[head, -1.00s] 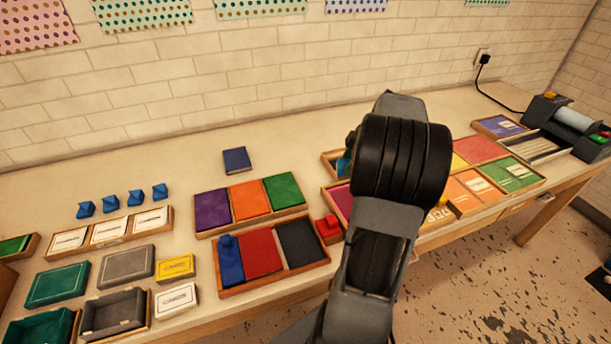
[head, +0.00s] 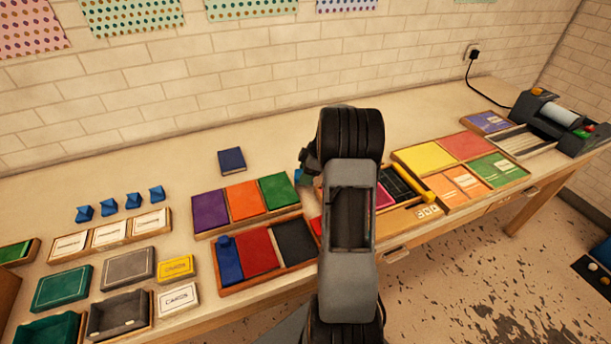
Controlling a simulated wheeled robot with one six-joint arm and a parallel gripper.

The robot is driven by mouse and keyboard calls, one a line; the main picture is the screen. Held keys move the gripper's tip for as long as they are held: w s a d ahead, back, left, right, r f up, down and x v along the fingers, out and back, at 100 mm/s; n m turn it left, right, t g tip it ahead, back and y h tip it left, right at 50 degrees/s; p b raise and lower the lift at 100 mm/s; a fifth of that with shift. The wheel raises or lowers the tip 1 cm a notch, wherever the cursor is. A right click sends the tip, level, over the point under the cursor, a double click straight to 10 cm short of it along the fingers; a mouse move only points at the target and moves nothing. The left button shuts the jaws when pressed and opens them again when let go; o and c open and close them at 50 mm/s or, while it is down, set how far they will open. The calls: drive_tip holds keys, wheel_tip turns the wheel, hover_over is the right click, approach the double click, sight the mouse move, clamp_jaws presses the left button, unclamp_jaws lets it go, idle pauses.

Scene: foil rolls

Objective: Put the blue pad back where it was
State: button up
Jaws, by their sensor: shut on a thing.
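My gripper (head: 305,170) is mostly hidden behind my own arm, above the table just right of the green pad. It is shut on a small bright blue thing (head: 300,177), of which only an edge shows; I cannot tell its full shape. A dark blue flat pad or book (head: 231,160) lies alone on the table near the wall.
A tray behind holds purple (head: 210,211), orange and green pads. The red (head: 255,251) and black pads share the front tray. A tray with magenta and black parts (head: 397,185) is partly hidden by my arm. Bare table lies toward the wall.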

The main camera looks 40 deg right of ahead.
drive_tip(key=shift+f, duration=0.95)
drive_tip(key=shift+f, duration=0.25)
drive_tip(key=o, duration=0.8)
drive_tip(key=shift+r, duration=0.1)
